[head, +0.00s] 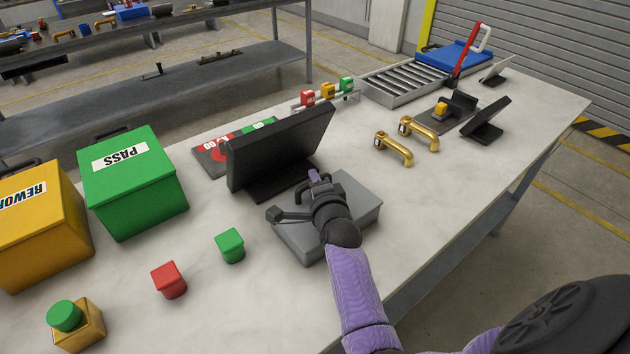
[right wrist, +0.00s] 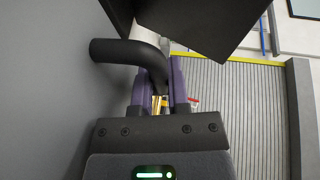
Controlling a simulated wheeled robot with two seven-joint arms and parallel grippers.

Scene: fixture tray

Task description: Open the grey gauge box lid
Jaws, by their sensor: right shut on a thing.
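The grey gauge box (head: 364,198) lies on the bench in front of the black monitor, partly covered by my right arm. Its top looks about level; I cannot tell whether the lid is raised at all. In the right wrist view its flat grey face (right wrist: 55,90) fills the left side. A dark curved handle (right wrist: 125,50) comes out from that face. My right gripper (head: 315,176) is over the box, with its purple fingers (right wrist: 162,85) shut on the handle. My left gripper is not in view.
The black monitor (head: 280,150) stands close behind the box. A green cube (head: 230,245) and a red cube (head: 169,280) sit to the left, with a green PASS bin (head: 135,190) beyond. Brass handles (head: 410,140) lie to the right. The bench front right of the box is clear.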

